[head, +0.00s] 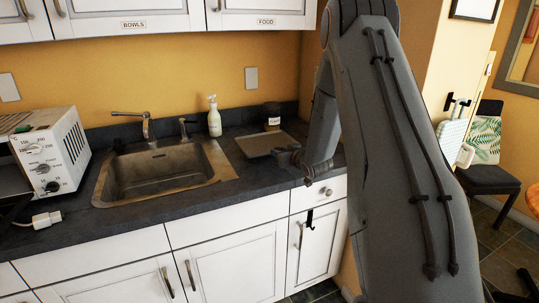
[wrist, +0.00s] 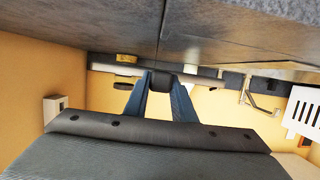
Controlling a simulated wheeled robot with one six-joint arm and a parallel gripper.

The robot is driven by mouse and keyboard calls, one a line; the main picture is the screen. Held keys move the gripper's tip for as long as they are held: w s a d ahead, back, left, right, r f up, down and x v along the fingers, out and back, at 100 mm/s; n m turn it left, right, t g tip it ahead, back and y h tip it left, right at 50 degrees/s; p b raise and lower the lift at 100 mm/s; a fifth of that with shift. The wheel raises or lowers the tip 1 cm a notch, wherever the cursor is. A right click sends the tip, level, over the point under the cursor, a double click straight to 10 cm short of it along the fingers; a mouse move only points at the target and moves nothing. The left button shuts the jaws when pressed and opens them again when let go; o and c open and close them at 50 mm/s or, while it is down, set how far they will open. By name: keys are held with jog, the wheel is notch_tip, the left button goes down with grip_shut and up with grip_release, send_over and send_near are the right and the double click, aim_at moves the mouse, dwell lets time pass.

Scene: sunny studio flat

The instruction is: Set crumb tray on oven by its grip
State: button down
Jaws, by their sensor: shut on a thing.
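The crumb tray (head: 258,145) is a flat grey plate at the right part of the counter, roughly level, in the head view. My gripper (head: 284,156) is at its right front edge, shut on its grip. In the wrist view my gripper (wrist: 162,84) is closed on a small dark piece. I cannot tell whether the tray touches the counter. The oven (head: 52,145) is a white countertop unit with dials at the far left, partly cut off; part of it also shows at the right of the wrist view (wrist: 305,108).
A sink (head: 150,176) with a faucet (head: 147,124) lies between oven and tray. A soap bottle (head: 214,117) and a dark jar (head: 272,117) stand behind. A white plug (head: 47,219) lies before the oven. My arm hides the counter's right end.

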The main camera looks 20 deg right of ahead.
jog(key=shift+r+p, duration=1.35)
jog(key=shift+r, duration=1.2)
